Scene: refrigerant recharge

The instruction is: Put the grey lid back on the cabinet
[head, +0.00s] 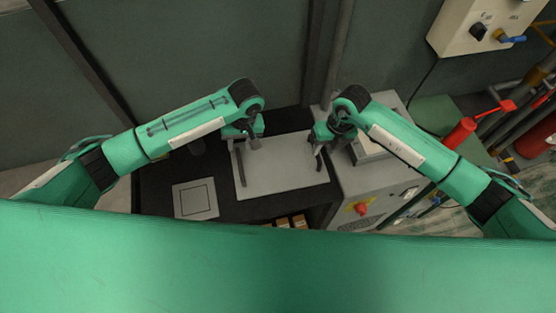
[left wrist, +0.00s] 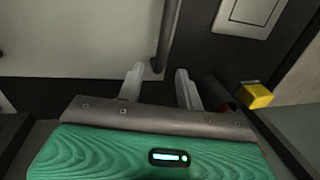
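The grey lid (head: 285,176) lies flat on a dark bench, with a dark bar handle (head: 240,166) along its left side. A second dark handle seems to stand at its right edge, partly hidden by my right gripper. My left gripper (head: 250,140) is over the lid's left part. In the left wrist view its fingers (left wrist: 160,74) are apart, with the end of the dark handle (left wrist: 166,38) between them and gaps showing. My right gripper (head: 320,146) is at the lid's right edge; its fingers are too small to judge. The light grey cabinet (head: 345,185) stands right of the lid.
A small square plate (head: 195,199) lies on the dark bench (head: 240,219) left of the lid. Small brown boxes (head: 291,222) sit at the bench's front. The cabinet front has a red knob (head: 361,209). A wall box (head: 483,25) and red tool (head: 460,134) are farther right.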

